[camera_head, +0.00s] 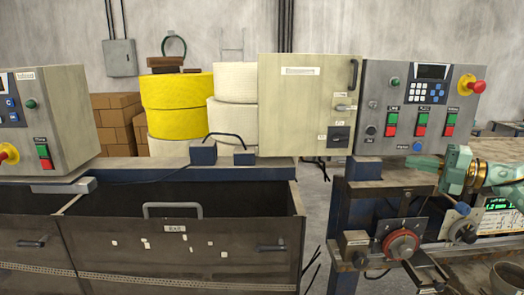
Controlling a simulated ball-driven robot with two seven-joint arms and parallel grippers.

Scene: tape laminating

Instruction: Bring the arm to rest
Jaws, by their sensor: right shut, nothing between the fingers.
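My right gripper (424,163) comes in from the right edge, teal with a brass-coloured wrist. Its fingers point left, are shut and hold nothing. It is in front of the lower part of the grey control panel (428,80), above the bench on the right (385,180). I cannot tell whether it touches anything. My left gripper is not in view.
A dark open-topped bin (180,250) stands at the left and centre. A control box (50,120) is far left. Yellow rolls (177,105) stand behind.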

